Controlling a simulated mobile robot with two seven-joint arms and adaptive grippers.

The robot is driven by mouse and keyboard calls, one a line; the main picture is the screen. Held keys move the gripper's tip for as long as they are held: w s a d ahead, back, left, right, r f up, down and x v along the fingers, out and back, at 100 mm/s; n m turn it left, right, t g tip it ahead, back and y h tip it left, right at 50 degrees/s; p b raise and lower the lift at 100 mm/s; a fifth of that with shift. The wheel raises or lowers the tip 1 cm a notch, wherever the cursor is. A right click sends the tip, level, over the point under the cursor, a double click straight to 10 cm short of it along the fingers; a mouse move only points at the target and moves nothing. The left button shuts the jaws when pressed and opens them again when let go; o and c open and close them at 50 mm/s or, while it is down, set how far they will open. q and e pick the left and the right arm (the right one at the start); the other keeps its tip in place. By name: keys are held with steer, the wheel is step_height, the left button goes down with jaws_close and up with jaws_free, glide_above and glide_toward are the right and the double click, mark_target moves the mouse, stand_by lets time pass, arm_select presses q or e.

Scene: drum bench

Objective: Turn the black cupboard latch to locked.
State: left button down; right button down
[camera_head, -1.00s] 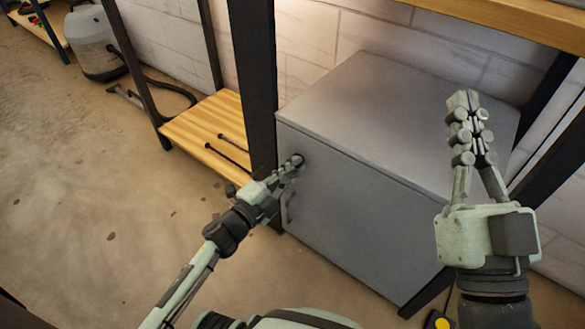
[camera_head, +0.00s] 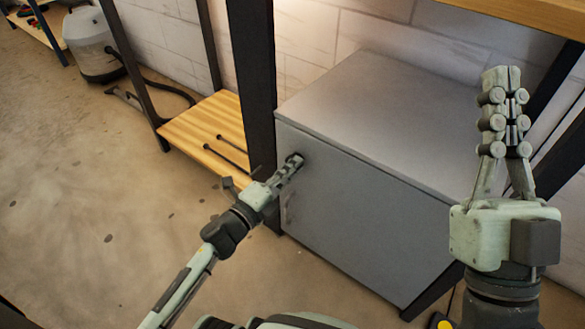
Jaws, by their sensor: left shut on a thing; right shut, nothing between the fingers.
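The grey cupboard (camera_head: 370,215) stands under the bench, its door facing me. My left gripper (camera_head: 296,161) is at the upper left of the door, its fingers shut on the black latch. The fingers cover almost all of the latch, so I cannot tell which way it is turned. The door looks flush with the cupboard body. My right gripper (camera_head: 500,75) is shut and empty, raised at the right in front of the cupboard's top, with its fingers pointing up.
A dark bench post (camera_head: 254,90) stands close to the left of the cupboard. A low wooden shelf (camera_head: 190,128) with two thin black rods lies further left. A grey vacuum cleaner (camera_head: 92,45) stands at the back left. The floor (camera_head: 100,190) on the left is clear.

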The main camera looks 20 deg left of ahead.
arm_select(q)
steer(key=shift+f, duration=0.1)
steer(key=c, duration=1.6)
jaws_free()
steer(key=v, duration=1.2)
